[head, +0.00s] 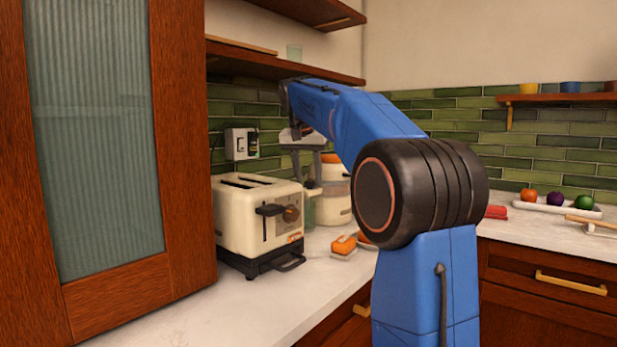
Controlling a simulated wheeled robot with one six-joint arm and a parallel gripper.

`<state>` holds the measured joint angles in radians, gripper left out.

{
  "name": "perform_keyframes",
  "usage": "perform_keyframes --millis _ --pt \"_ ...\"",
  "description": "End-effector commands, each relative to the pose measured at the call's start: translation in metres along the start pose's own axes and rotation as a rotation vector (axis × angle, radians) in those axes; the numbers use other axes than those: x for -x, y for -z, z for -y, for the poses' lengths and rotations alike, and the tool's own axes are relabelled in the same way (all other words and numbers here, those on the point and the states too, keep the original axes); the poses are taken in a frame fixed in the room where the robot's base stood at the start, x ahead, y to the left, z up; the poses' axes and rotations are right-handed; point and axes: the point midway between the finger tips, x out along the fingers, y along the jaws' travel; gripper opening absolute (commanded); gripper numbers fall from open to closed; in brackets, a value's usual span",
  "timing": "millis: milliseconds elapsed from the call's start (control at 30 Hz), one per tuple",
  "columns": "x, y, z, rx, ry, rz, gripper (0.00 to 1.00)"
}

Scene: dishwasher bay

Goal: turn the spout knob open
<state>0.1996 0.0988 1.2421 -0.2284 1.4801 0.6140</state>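My blue arm reaches from the lower right up and over the counter to the back corner. My gripper (308,176) hangs down there, small and partly hidden, behind the cream toaster; I cannot tell whether its fingers are open or shut. A cream container with an orange band (335,190) stands just right of it, partly covered by my arm. A greenish glass vessel (308,209) shows below the gripper, beside the toaster. I cannot make out a spout knob, nor whether my gripper touches anything.
The cream toaster (258,215) stands in front of the gripper. Orange pieces (344,246) lie on the counter. A wooden cabinet (183,150) fills the left, and a shelf (280,67) hangs above. A white tray with fruit (556,208) is at right. The front left counter is clear.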

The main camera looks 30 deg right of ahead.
Motion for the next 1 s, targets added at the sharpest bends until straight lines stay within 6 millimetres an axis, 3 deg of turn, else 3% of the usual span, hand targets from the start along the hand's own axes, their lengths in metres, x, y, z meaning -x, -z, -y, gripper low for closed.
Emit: perform_keyframes --millis 33,133,567,1000 --pt "0.0001 0.0 0.0 0.0 0.0 0.0 0.26" --pt "0.0001 0.0 0.0 0.0 0.0 0.0 0.02" --pt "0.0004 0.0 -0.001 0.062 0.027 0.0 0.02" --pt "0.0 0.0015 -0.0052 0.386 0.161 -0.001 0.02"
